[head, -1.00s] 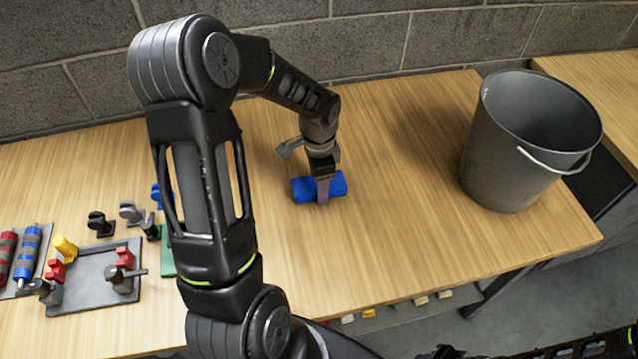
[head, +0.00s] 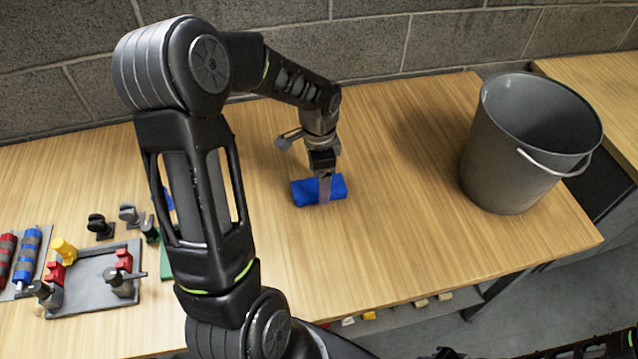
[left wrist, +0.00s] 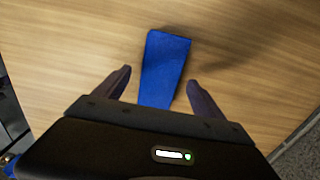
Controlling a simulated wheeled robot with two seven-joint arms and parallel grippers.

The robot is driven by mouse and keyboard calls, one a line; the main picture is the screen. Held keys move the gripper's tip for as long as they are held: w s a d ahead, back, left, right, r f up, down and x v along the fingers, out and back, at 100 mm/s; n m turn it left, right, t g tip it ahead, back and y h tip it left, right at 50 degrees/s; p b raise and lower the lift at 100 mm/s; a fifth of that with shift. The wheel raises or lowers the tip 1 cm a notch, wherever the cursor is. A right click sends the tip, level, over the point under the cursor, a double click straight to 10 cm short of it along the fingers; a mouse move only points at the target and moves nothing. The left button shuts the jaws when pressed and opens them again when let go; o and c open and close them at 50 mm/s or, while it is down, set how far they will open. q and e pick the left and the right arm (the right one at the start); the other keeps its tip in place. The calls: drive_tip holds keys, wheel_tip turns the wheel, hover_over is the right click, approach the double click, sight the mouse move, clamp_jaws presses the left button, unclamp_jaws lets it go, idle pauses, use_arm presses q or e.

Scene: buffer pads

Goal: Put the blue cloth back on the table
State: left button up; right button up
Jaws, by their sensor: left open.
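The blue cloth (head: 306,192) lies folded as a small block on the wooden table (head: 400,230), near the middle. In the left wrist view the cloth (left wrist: 164,68) lies between and beyond the two fingertips. My left gripper (head: 325,190) points down over the cloth. In the left wrist view my left gripper (left wrist: 160,82) is open, one finger on each side of the cloth, with a gap on both sides. Part of the cloth is hidden behind a finger in the head view. My right gripper cannot be made out.
A grey bucket (head: 495,150) with a wire handle stands on the table at the right. A grey tray (head: 90,282) with red and yellow parts, and blue and red rollers (head: 25,258), sit at the left. Bare table lies between cloth and bucket.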

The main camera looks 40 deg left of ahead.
use_arm(q)
wheel_tip(320, 180, up, 9)
drive_tip(key=shift+r, duration=0.2)
drive_tip(key=shift+r, duration=0.1)
idle(0.8)
